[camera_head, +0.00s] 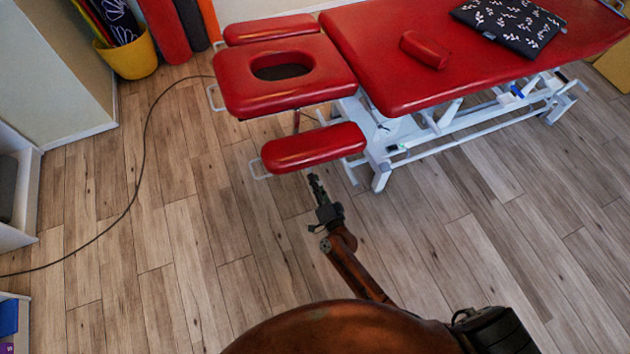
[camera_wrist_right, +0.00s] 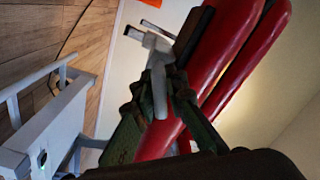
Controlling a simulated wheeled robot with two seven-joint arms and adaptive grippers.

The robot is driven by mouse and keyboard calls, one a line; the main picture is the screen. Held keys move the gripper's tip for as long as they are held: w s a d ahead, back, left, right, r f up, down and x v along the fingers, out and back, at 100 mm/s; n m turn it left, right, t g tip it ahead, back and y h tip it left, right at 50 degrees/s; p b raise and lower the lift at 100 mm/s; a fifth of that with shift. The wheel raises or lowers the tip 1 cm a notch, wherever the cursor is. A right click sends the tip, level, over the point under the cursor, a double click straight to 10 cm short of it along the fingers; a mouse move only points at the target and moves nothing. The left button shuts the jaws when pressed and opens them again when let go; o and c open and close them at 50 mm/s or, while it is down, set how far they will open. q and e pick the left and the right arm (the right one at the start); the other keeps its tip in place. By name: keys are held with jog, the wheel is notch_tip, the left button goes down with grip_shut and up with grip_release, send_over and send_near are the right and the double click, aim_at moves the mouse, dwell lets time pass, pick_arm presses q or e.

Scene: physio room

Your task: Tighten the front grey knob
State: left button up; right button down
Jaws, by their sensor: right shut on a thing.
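A red treatment table (camera_head: 430,80) with a head section (camera_head: 240,80) stands at the top of the head view. The front red arm rest (camera_head: 315,147) hangs beside its near edge. My right gripper (camera_head: 314,180) reaches up to just below this arm rest. In the wrist view my right gripper (camera_wrist_right: 165,100) is shut on a light grey knob (camera_wrist_right: 158,80) beside the red pads (camera_wrist_right: 215,60). The knob does not show clearly in the head view. My left gripper is not in view.
The table's white frame (camera_head: 380,175) stands close to the right of my right gripper. A dark cable (camera_head: 145,150) runs over the wooden floor at the left. A yellow bin (camera_head: 130,55) stands at the top left. The floor in front is clear.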

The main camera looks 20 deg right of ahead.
jog(key=m, duration=0.2)
jog(key=shift+f+m, duration=0.1)
jog(key=shift+m, duration=1.5)
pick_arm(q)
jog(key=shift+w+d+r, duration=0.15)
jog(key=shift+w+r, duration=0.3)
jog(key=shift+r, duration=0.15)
pick_arm(e)
jog(key=shift+m, duration=0.3)
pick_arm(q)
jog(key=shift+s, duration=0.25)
pick_arm(e)
jog(key=c, duration=2)
grip_release()
jog(key=shift+o, duration=0.3)
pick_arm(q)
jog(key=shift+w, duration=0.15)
pick_arm(e)
jog(key=s, duration=1.2)
jog(key=shift+d, duration=0.25)
